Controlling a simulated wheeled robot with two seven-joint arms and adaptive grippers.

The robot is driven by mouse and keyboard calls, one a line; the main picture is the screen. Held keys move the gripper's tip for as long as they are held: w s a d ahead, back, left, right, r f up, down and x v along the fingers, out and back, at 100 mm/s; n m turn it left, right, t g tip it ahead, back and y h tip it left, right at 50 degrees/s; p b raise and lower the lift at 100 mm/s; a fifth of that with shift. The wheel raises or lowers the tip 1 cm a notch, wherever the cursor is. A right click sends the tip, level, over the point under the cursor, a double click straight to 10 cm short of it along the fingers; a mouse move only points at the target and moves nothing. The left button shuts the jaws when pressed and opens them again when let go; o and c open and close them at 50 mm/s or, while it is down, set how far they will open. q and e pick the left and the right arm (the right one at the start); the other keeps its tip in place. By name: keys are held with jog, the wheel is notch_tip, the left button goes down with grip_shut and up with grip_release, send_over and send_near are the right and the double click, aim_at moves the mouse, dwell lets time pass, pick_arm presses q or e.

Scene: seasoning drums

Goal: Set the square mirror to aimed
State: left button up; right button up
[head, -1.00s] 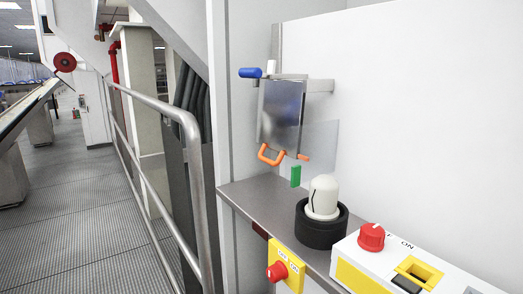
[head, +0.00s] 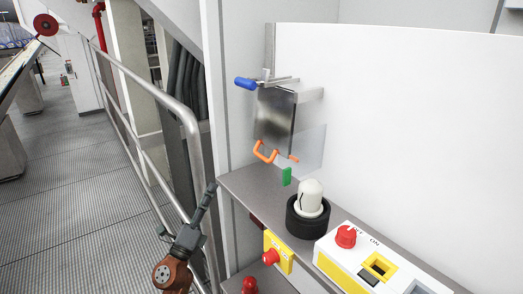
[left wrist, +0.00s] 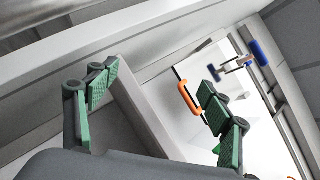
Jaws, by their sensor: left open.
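The square mirror (head: 274,120) is a grey, shiny panel mounted on the white wall above the shelf. An orange handle (head: 265,153) is at its lower edge, and a blue-ended lever (head: 246,83) is at its upper left. The left wrist view also shows the orange handle (left wrist: 188,98) and the blue lever end (left wrist: 259,52). My left gripper (head: 206,194) is open and empty, left of the shelf and below the mirror, apart from both. Its green-padded fingers (left wrist: 160,82) are spread in the wrist view. My right gripper is not in view.
A shelf (head: 240,184) under the mirror carries a white knob in a black ring (head: 308,215) and a control box with a red dial (head: 346,237). A green tab (head: 287,176) stands below the mirror. A metal railing (head: 150,88) runs along the left.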

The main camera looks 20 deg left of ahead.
pick_arm(q)
jog(key=d+r+m+h, duration=0.4)
jog(key=r+m+h, duration=0.1)
jog(key=r+m, duration=0.1)
jog(key=m+g+h, duration=0.5)
jog(key=m, duration=0.4)
send_near(260, 156)
jog(key=shift+w+d+r, duration=0.15)
jog(key=shift+w+r, duration=0.35)
jog(key=shift+r, duration=0.3)
jog(key=shift+w+d+m+g, duration=0.25)
jog(key=shift+m+g, duration=0.25)
jog(key=shift+m, duration=0.1)
jog(key=shift+w+d+m, duration=0.2)
jog(key=shift+d+m, duration=0.05)
jog(key=shift+m, duration=0.05)
jog(key=shift+w+d+r+g+p, duration=0.2)
jog(key=shift+w+g+p, duration=0.05)
jog(key=shift+g+p, duration=0.05)
jog(key=p+x, duration=0.2)
jog(key=x, duration=0.4)
jog(key=shift+w, duration=0.1)
jog(key=shift+w+d, duration=0.25)
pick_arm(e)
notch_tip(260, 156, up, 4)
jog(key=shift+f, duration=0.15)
